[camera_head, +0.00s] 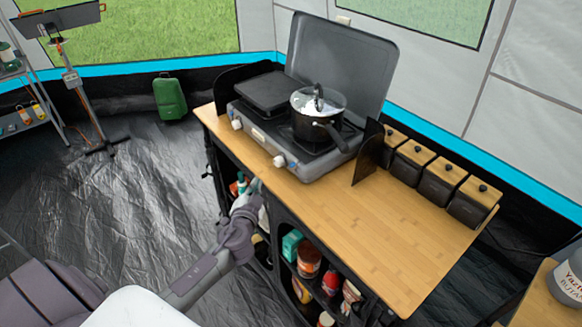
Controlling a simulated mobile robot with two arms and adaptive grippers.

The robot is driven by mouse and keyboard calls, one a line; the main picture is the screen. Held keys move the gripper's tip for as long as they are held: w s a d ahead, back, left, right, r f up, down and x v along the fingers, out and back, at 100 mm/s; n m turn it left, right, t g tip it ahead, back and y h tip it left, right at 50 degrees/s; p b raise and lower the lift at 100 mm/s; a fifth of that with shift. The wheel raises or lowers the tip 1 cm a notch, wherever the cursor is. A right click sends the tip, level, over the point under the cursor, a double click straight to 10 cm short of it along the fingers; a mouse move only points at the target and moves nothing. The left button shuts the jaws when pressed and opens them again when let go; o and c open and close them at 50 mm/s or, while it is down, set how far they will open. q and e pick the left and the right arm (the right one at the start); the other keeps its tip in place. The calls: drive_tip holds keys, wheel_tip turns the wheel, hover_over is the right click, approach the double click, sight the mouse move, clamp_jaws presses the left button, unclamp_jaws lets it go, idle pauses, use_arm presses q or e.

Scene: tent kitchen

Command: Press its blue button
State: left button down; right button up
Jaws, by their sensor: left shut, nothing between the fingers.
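A grey two-burner camping stove (318,163) with its lid raised stands on the wooden counter top. Its front carries a knob at each end, a left knob (237,124) and a right knob (280,161), with a small pale panel (258,135) between them. I cannot make out a blue button for certain at this size. My left gripper (256,186) is shut and empty. Its tip is at the counter's front edge, below and in front of the stove, apart from the knobs. My right gripper is not in view.
A dark pot (318,129) with a glass lid sits on the right burner. A dark side screen (368,153) and several wooden-lidded canisters (437,180) stand to the right. The counter top (385,235) is clear at front right. Shelves below hold jars and boxes.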

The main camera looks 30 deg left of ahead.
sight(292, 165)
use_arm(q)
drive_tip(key=w+d, duration=0.1)
drive_tip(key=w, duration=0.1)
drive_tip(key=w+d, duration=0.1)
drive_tip(key=w, duration=0.1)
drive_tip(key=w+d+b, duration=0.1)
drive_tip(key=w, duration=0.2)
drive_tip(key=shift+f, duration=0.1)
drive_tip(key=shift+w+d, duration=0.2)
drive_tip(key=shift+w, duration=0.35)
idle(1.1)
drive_tip(key=shift+w+d+b, duration=0.2)
drive_tip(key=shift+w+b, duration=0.1)
drive_tip(key=shift+b, duration=0.1)
drive_tip(key=shift+w, duration=0.1)
